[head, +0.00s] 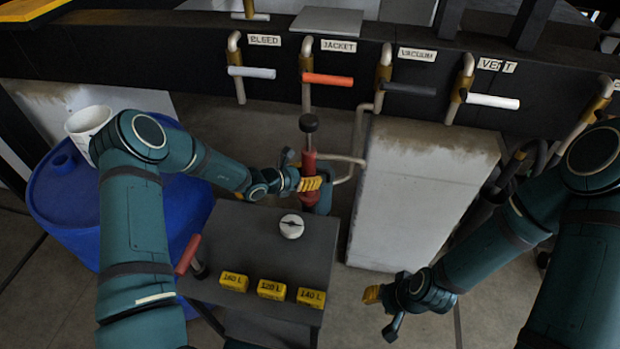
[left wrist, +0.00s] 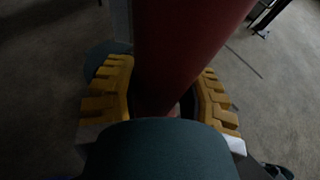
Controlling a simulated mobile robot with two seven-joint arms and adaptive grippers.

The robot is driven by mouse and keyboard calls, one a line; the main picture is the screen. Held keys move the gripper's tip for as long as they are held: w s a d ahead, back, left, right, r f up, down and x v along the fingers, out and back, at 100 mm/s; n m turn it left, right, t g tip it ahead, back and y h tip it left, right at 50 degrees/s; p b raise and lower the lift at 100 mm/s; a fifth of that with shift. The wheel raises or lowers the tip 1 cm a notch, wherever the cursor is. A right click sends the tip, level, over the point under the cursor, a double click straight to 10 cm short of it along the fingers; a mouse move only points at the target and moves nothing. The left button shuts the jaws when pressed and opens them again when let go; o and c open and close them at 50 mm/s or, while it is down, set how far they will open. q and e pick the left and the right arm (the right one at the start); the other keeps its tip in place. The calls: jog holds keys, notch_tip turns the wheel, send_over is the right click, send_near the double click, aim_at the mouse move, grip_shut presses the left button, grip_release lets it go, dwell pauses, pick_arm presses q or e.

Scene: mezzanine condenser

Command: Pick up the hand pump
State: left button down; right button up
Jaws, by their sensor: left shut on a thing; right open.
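The hand pump (head: 309,164) is a red cylinder with a dark round knob on top, upright behind the dark stand in the head view. My left gripper (head: 312,184) has its yellow fingers shut around the red body. In the left wrist view the red cylinder (left wrist: 187,45) rises between the two yellow-padded fingers (left wrist: 165,108). The pump's lower end is hidden by the stand and gripper in the head view. My right gripper (head: 382,306) is open and empty, low at the right of the stand.
A blue drum (head: 70,205) with a white cup stands left. A pale block (head: 415,190) stands right. Labelled valves, including orange JACKET (head: 327,79), line the back beam.

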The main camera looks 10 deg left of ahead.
pick_arm(q)
notch_tip(320, 180, up, 28)
jog(key=p, duration=0.4)
jog(key=shift+f+p, duration=0.25)
jog(key=shift+p, duration=0.15)
